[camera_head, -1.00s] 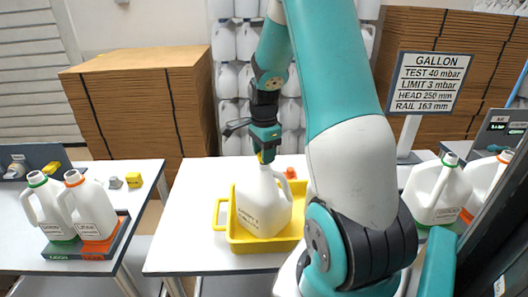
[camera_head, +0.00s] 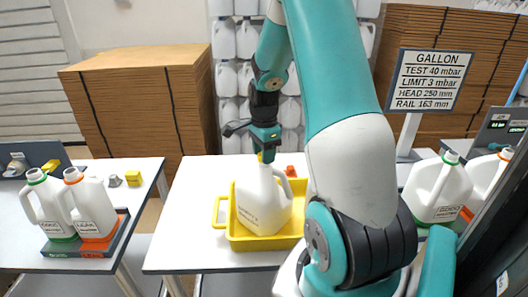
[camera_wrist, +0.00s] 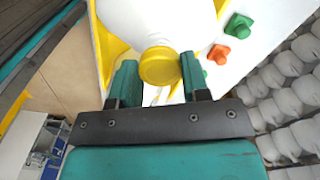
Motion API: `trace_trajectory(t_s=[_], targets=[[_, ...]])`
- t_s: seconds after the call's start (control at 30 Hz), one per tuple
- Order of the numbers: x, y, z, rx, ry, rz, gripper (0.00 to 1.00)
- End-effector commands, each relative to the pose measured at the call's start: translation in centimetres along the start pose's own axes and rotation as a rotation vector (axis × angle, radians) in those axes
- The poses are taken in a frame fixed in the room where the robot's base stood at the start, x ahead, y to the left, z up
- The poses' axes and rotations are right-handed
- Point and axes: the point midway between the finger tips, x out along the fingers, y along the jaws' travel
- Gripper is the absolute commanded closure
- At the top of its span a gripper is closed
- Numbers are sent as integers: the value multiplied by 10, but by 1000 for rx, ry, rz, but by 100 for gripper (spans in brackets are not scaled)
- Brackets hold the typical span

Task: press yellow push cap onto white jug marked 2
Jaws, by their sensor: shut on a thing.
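The white jug (camera_head: 263,207) stands in the yellow tray (camera_head: 237,243) on the middle table; I cannot read a 2 on it. The yellow push cap (camera_wrist: 159,66) is at the jug's mouth, between my fingertips in the wrist view. My gripper (camera_head: 265,156) points down over the jug's neck and is shut on the yellow cap, which shows as a sliver below the fingers in the head view. My gripper also shows in the wrist view (camera_wrist: 160,82). Whether the cap is fully seated on the neck cannot be told.
An orange cap (camera_wrist: 220,54) and a green cap (camera_wrist: 238,26) lie beside the tray. Two jugs stand in a rack (camera_head: 85,262) on the left table, and more jugs (camera_head: 437,190) stand at the right. A sign (camera_head: 430,80) rises behind the table. The table's front left is clear.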

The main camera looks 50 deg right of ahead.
Motion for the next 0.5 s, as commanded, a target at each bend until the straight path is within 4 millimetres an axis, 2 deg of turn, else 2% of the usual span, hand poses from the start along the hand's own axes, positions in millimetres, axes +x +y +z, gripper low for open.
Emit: trace_trajectory(t_s=[0.43, 0.47, 0.5], targets=[[15, 0, 0, 0, 0, 0, 100], [15, 0, 0, 0, 0, -1, 55], [14, 0, 0, 0, 0, -1, 46]])
